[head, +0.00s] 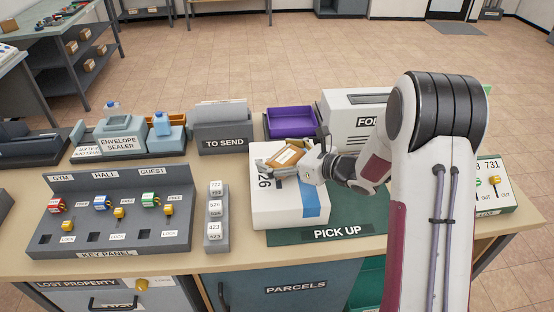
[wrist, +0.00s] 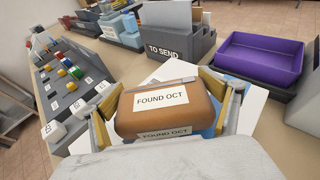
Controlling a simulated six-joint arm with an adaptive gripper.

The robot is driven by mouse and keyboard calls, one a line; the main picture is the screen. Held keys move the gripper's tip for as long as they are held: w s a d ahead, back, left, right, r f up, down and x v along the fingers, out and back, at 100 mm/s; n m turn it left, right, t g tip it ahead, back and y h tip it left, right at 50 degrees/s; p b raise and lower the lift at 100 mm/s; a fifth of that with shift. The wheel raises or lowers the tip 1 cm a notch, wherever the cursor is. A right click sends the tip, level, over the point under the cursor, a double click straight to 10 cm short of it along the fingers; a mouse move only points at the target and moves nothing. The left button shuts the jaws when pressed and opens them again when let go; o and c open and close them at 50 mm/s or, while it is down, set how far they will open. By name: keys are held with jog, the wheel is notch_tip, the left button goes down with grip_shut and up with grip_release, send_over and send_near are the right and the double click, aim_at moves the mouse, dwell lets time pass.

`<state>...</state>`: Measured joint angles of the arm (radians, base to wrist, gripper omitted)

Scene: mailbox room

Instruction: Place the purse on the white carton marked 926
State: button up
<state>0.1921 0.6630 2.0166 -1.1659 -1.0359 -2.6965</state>
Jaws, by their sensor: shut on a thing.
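The purse (wrist: 165,105) is brown with white "FOUND OCT" labels. In the head view the purse (head: 287,156) is over the far part of the white carton (head: 285,207), which is marked 926 and has a blue stripe. My gripper (wrist: 172,112) is shut on the purse, with one finger on each side of it. In the head view my gripper (head: 285,160) is above the carton top. I cannot tell whether the purse touches the carton. The carton stands on the green PICK UP mat (head: 337,233).
A purple tray (head: 290,122) and the TO SEND holder (head: 222,130) stand behind the carton. A grey stand with number tags (head: 216,219) and the key panel (head: 112,212) are to the left.

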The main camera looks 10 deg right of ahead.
jog(key=shift+f, duration=0.9)
jog(key=shift+f, duration=0.1)
jog(key=o, duration=1.1)
jog(key=shift+c, duration=0.2)
jog(key=shift+v, duration=6.05)
